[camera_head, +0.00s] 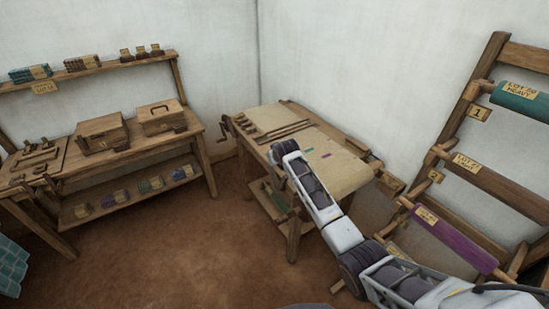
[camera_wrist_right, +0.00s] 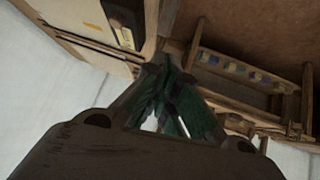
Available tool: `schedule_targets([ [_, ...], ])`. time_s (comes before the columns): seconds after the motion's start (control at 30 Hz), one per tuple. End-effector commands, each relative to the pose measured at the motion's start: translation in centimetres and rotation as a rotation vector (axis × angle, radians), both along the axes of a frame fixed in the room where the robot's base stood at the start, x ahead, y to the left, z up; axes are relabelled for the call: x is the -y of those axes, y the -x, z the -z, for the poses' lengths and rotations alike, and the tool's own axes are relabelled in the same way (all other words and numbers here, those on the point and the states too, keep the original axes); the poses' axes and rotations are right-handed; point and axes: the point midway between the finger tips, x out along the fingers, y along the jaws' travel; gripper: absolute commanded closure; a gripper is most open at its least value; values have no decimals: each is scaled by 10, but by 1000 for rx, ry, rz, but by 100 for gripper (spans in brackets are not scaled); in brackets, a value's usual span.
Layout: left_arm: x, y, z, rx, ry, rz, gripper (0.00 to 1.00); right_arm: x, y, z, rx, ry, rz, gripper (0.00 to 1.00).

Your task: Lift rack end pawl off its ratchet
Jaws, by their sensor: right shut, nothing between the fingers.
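My right gripper (camera_wrist_right: 163,75) is shut and empty in the right wrist view, its dark green fingers meeting in front of a wooden post and bench edge. In the head view my right arm comes in from the lower right and reaches over the front of the wooden table (camera_head: 340,178); its fingers cannot be made out there. A crank handle (camera_head: 226,125) sits at the table's left end. The wooden rack (camera_head: 460,110) with cloth rolls stands at the right. I cannot pick out the pawl or its ratchet in either view. My left gripper is not in view.
A workbench (camera_head: 140,146) at the left carries two wooden boxes and loose tools, with coloured bundles on its lower shelf. A purple roll (camera_head: 452,236) and a green roll (camera_head: 522,101) hang on the rack. The brown floor (camera_head: 165,245) between is clear.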

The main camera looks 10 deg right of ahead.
Motion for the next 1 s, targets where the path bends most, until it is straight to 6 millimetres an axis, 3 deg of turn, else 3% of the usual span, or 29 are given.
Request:
schedule_targets([
  [0.4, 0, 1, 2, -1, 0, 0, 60, 1, 17, -19, -1, 0, 0, 100],
  [1.0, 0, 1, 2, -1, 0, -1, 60, 1, 19, -22, -1, 0, 0, 100],
])
